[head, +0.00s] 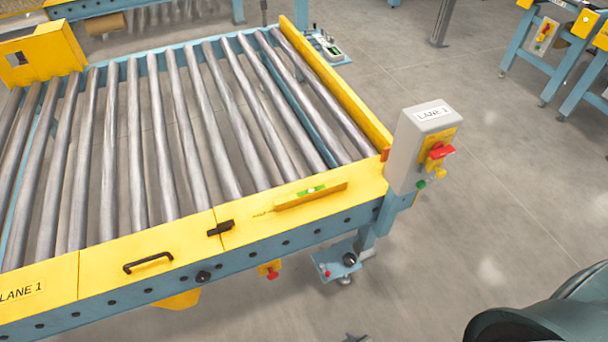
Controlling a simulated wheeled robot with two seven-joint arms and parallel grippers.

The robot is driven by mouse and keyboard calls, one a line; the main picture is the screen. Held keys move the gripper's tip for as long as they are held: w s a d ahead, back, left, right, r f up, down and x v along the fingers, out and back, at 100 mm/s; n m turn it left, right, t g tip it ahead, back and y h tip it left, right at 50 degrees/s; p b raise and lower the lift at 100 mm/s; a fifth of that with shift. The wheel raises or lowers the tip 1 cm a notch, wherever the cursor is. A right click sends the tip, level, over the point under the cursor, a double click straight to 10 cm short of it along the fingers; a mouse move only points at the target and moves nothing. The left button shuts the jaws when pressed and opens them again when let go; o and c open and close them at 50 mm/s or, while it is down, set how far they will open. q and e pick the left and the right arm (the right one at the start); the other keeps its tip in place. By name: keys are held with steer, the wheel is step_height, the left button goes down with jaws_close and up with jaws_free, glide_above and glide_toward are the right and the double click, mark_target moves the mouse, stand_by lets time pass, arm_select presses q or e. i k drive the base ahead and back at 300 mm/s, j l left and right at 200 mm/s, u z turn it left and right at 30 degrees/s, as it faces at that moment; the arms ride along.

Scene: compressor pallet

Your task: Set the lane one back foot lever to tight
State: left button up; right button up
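The lane one conveyor (175,235) is a blue frame with yellow covers and grey rollers, labelled LANE 1. At its far right corner, a blue foot plate (330,50) stands low by the floor, with a pale part and small dark and green details on it. I cannot make out a lever there or its setting. Another foot plate (328,266) with a dark round knob (349,259) is under the near right corner. Neither gripper shows clearly; nothing is seen touching the feet.
A green level vial (312,190) sits on the near yellow rail. Open grey floor lies to the right. Other blue frames stand at upper right.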

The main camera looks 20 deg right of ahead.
mark_target(327, 274)
steer(key=z, duration=0.85)
steer(key=k, duration=0.05)
